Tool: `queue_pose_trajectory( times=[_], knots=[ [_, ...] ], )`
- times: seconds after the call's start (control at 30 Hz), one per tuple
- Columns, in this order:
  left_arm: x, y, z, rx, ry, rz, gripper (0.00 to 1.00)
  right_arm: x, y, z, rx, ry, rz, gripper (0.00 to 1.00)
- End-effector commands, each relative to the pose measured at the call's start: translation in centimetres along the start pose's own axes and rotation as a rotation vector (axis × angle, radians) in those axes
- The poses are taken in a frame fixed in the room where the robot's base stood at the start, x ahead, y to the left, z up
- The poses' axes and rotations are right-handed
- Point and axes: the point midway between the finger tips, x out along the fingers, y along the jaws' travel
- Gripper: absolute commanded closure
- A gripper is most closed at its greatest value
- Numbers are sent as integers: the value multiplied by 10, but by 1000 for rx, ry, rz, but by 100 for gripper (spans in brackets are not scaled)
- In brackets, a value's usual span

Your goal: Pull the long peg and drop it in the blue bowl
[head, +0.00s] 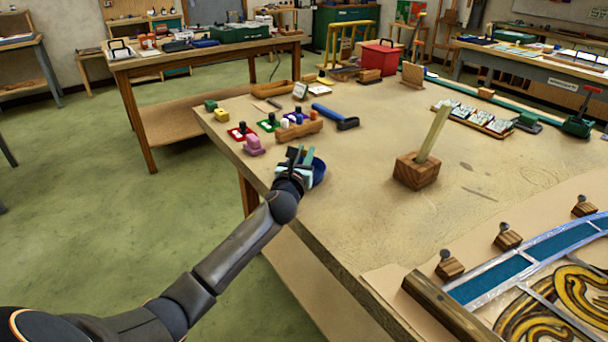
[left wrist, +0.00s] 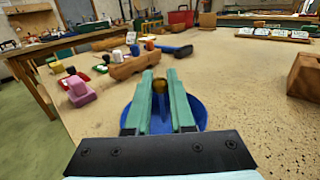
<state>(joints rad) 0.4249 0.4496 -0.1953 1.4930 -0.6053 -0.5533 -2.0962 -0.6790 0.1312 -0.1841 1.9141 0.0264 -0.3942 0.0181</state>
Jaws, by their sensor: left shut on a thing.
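My left gripper (head: 297,157) is over the blue bowl (head: 319,173) near the table's left edge. The bowl (left wrist: 201,114) shows behind and below the fingers. A long pale stick (head: 434,134) stands tilted in a wooden block (head: 416,171) to the right of the bowl. My right gripper is not in view.
A wooden rack (head: 299,130), a blue-headed hammer (head: 335,117) and a pink object (head: 253,145) lie beyond the bowl. The leaded panel (head: 520,270) with small wooden blocks is at the front right. The tabletop between bowl and stick block is clear.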

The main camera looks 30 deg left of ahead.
Motion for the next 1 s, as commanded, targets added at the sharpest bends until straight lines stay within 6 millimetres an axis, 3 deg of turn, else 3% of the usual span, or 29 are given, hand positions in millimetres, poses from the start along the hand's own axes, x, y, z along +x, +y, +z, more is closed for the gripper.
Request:
queue_pose_trajectory(
  times=[0.9,0.93,1.0],
  knots=[
    [0,0,-11,1,0,0,100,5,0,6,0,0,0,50],
    [0,0,-11,1,0,0,75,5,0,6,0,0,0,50],
    [0,0,-11,1,0,0,68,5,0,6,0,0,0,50]
  ],
)
